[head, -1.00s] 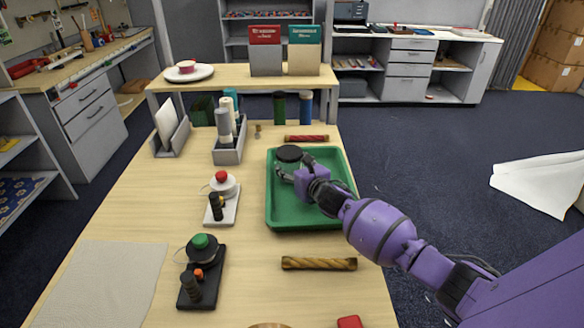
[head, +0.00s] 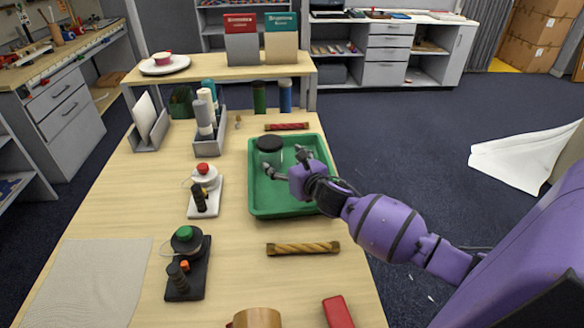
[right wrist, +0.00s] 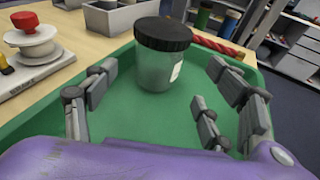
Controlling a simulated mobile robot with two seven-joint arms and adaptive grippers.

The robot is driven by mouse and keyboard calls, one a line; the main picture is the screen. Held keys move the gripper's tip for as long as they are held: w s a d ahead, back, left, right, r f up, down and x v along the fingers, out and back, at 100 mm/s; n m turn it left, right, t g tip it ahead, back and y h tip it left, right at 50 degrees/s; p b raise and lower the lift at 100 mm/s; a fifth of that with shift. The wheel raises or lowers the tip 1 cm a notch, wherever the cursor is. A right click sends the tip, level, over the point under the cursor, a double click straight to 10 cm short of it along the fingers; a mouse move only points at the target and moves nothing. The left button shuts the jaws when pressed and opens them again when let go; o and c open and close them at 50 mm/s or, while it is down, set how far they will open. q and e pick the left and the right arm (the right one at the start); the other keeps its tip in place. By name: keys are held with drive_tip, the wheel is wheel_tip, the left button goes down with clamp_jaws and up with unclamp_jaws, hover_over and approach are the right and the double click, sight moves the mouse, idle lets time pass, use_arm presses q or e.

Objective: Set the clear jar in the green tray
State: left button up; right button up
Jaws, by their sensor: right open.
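The clear jar (right wrist: 157,65) with its black lid stands upright on the floor of the green tray (right wrist: 115,117) in the right wrist view. In the head view the jar (head: 270,148) is at the far left part of the green tray (head: 283,205). My right gripper (head: 284,163) reaches over the tray from the right. In the right wrist view its fingers (right wrist: 160,100) are spread wide, with the jar beyond and between them, apart from it. My left gripper is not in view.
A red twisted bar (head: 287,126) lies just behind the tray, and a brown twisted bar (head: 303,248) in front. A white spool stand (head: 205,190) and a black spool stand (head: 188,264) stand to the left. A grey bin (head: 210,138) holds rolls.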

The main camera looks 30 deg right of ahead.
drive_tip(key=shift+v, duration=2.4)
